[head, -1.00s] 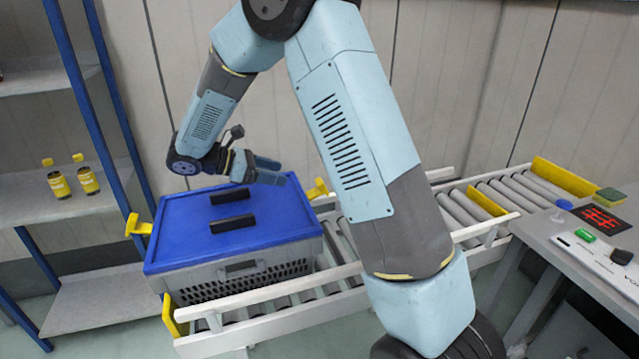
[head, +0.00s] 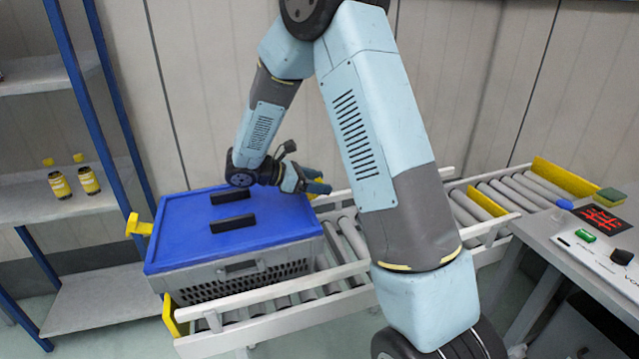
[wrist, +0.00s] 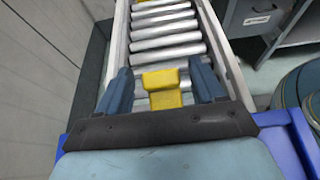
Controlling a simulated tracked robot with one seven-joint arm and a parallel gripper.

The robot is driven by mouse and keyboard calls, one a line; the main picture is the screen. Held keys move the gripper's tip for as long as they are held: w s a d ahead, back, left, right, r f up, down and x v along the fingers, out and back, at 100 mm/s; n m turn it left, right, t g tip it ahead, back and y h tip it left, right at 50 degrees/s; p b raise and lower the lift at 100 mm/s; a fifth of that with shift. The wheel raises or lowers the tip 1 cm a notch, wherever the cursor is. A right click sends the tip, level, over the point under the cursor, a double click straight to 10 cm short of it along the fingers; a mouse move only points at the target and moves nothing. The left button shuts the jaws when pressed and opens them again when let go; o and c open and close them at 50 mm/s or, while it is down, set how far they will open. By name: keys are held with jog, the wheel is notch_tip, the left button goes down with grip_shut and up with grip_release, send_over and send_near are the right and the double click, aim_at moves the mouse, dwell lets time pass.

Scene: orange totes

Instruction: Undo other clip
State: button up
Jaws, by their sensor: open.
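A grey tote (head: 240,274) with a blue lid (head: 275,225) sits on the roller conveyor. A yellow clip (head: 138,227) stands out from the lid's left side. The other yellow clip is at the lid's far right side, mostly hidden by my gripper in the head view. In the wrist view this yellow clip (wrist: 162,88) lies between my open blue fingers, with a gap visible on each side. My gripper (head: 318,184) is just past the lid's right edge; it also shows in the wrist view (wrist: 163,88). I cannot tell whether this clip is fastened.
White conveyor rails (head: 290,290) run along both sides of the tote, with bare rollers (wrist: 168,36) to its right. A shelf with two yellow-labelled bottles (head: 60,185) stands left. A desk (head: 590,255) stands at the right.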

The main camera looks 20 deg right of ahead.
jog(key=shift+d+f, duration=0.15)
jog(key=shift+d, duration=0.25)
jog(key=c, duration=1)
jog(key=shift+a, duration=0.1)
jog(key=shift+a+r+h, duration=0.25)
jog(key=shift+a+h, duration=0.05)
jog(key=shift+h, duration=0.6)
jog(key=o, duration=1)
